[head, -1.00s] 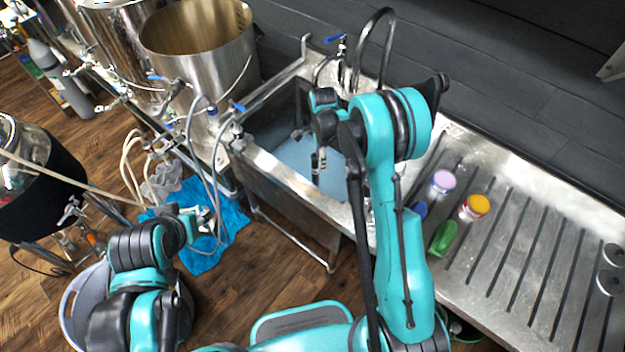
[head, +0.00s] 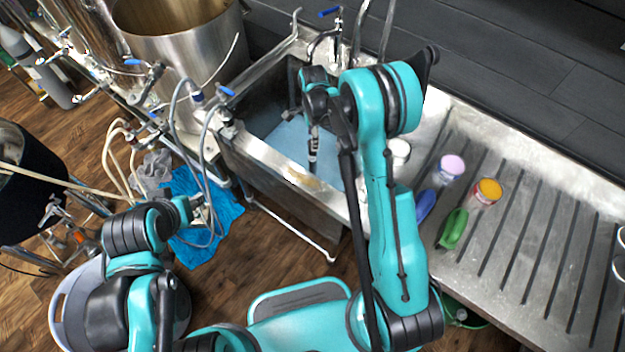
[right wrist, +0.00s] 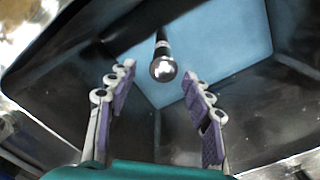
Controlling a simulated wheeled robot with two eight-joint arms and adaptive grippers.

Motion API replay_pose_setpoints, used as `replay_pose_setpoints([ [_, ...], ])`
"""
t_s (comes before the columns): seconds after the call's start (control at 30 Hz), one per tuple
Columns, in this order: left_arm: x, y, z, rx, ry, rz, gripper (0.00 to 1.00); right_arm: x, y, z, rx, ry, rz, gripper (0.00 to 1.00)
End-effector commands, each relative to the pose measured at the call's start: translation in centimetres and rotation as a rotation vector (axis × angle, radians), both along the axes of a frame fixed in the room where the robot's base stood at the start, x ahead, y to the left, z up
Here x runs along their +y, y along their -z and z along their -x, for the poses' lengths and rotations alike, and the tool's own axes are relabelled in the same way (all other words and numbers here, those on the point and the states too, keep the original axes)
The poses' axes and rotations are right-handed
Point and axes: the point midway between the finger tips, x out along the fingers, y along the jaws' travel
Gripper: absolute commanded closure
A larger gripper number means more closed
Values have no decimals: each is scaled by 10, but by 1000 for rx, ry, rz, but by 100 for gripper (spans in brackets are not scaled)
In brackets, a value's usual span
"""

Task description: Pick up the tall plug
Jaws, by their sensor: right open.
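The tall plug (right wrist: 162,62) is a slim dark rod with a pale ring and a shiny rounded end, seen in the right wrist view. My right gripper (right wrist: 158,80) is open, and the plug's shiny end shows centrally between its purple-padded fingers, not visibly gripped. In the head view my right arm reaches over the deep steel sink (head: 285,185) with its pale blue bottom; a dark, white-marked upright piece there may be plug or finger. My left gripper (head: 203,211) hangs low at the left, over the floor by a blue cloth; its jaws are too small to read.
The ribbed drainboard (head: 520,250) right of the sink holds a pink-topped jar (head: 451,167), a yellow-topped jar (head: 487,191), and green (head: 454,229) and blue (head: 426,204) items. A tap and sink walls surround the right gripper. Steel kettles and hoses stand left.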

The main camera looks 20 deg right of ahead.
Motion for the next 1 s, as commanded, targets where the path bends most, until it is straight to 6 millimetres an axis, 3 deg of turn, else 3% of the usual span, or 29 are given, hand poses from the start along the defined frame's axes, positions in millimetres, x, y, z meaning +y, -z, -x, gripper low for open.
replay_pose_setpoints([
  [0.03,0,13,0,0,0,0,60,0,13,0,0,0,0,49],
  [0.3,0,47,0,0,0,0,60,0,47,0,0,0,0,49],
  [0.77,0,64,0,0,0,0,60,0,85,-2,0,0,0,49],
  [1.0,0,82,0,0,0,0,60,-1,121,-6,0,0,0,49],
])
